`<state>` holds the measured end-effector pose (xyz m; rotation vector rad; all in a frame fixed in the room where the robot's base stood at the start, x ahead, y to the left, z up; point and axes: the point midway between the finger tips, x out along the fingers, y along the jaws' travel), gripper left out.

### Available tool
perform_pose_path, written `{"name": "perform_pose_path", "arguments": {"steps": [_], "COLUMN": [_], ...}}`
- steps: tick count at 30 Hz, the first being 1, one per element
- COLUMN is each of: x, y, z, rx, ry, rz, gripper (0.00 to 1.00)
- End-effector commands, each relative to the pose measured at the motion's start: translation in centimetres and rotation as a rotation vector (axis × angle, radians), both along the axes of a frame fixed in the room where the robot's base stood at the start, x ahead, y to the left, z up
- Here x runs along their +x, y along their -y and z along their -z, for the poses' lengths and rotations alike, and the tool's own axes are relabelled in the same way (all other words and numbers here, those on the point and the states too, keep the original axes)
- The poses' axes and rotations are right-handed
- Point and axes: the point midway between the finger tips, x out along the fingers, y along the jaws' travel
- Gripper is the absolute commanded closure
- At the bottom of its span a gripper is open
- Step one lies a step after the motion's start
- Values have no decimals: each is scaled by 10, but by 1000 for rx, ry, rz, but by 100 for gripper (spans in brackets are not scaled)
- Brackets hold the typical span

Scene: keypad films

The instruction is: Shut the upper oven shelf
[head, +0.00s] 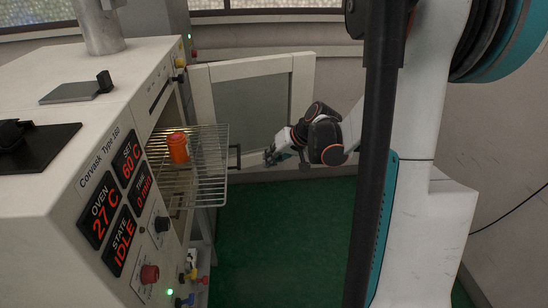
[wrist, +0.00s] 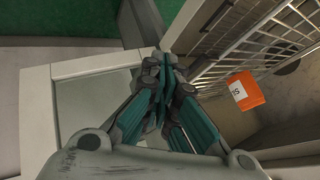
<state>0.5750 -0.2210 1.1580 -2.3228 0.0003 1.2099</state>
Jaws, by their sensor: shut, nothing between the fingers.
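The upper oven shelf (head: 208,178) is a wire rack that sticks out of the oven's open front. It also shows at the upper right of the wrist view (wrist: 258,46). An orange jar (head: 179,148) with a label (wrist: 246,91) stands on it. My gripper (head: 270,157) is shut and empty, just right of the handle in the head view. In the wrist view its fingertips (wrist: 163,62) are together near the shelf's edge; I cannot tell if they touch it.
The oven (head: 62,208) shows 27 C and IDLE on its panel. Its glazed door (head: 303,88) stands open behind my gripper and lies close by at left in the wrist view (wrist: 62,72). Green floor (head: 285,235) is clear below.

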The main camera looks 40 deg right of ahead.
Motion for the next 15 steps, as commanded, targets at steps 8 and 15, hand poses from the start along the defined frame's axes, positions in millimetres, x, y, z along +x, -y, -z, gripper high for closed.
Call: {"name": "perform_pose_path", "arguments": {"steps": [8,15], "x": [34,48], "y": [-13,-40], "z": [44,36], "rx": [-2,-3], "ry": [0,0], "rz": [-3,-3], "gripper": [100,100]}}
